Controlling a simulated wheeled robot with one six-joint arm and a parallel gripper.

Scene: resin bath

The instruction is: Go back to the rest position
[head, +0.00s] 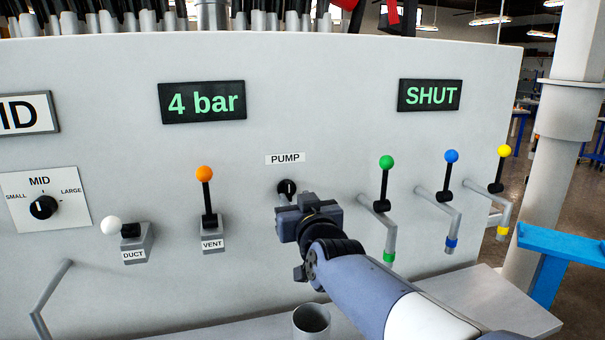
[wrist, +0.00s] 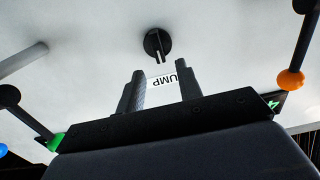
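My gripper (head: 281,212) is in front of the grey panel, just below the black PUMP knob (head: 287,187). In the wrist view the two fingers of my gripper (wrist: 160,75) stand apart with nothing between them. The PUMP knob (wrist: 157,44) lies beyond the fingertips, and there appears to be a gap to it. The PUMP label (wrist: 164,80) shows between the fingers. My arm reaches in from the lower right of the head view.
Left of my gripper are the orange VENT lever (head: 205,195) and white-balled DUCT lever (head: 125,231). Right are green (head: 385,185), blue (head: 450,178) and yellow (head: 501,170) levers over pipes. A metal cup (head: 311,319) stands below. Displays read "4 bar" (head: 202,101) and "SHUT" (head: 430,95).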

